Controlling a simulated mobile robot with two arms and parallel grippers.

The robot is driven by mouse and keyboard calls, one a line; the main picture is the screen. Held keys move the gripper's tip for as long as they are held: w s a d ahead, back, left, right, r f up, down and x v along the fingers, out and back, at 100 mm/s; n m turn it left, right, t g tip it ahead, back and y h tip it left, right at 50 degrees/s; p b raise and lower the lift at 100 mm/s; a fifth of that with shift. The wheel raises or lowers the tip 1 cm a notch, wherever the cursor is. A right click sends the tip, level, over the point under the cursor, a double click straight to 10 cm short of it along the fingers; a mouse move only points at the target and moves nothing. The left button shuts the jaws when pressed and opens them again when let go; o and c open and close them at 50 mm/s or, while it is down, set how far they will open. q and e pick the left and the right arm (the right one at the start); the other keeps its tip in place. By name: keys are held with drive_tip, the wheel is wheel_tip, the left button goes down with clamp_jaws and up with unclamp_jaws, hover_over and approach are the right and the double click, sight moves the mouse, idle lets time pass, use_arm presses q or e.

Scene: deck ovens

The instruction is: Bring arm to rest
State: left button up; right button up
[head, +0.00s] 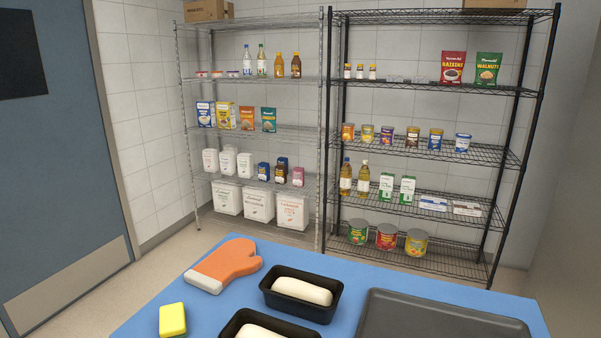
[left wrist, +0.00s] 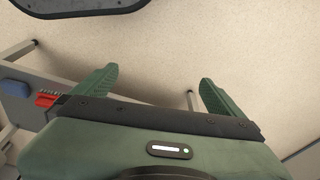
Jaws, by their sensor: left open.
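My left gripper (left wrist: 160,90) shows in the left wrist view with its two green fingers spread apart. It is open, and nothing is between the fingers. Behind them is a plain beige surface. Neither of my arms shows in the head view, and my right gripper is in neither view.
In the head view a blue table (head: 190,285) holds an orange oven mitt (head: 225,265), a yellow sponge (head: 172,319), two black loaf tins of dough (head: 301,293) and a dark tray (head: 435,318). Stocked wire shelves (head: 425,155) stand behind. A blue door (head: 50,150) is at left.

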use_arm(q)
drive_tip(key=s+a+f+g, duration=0.1)
drive_tip(key=s+a+f, duration=0.1)
drive_tip(key=s+f, duration=1.3)
drive_tip(key=shift+s+a, duration=0.4)
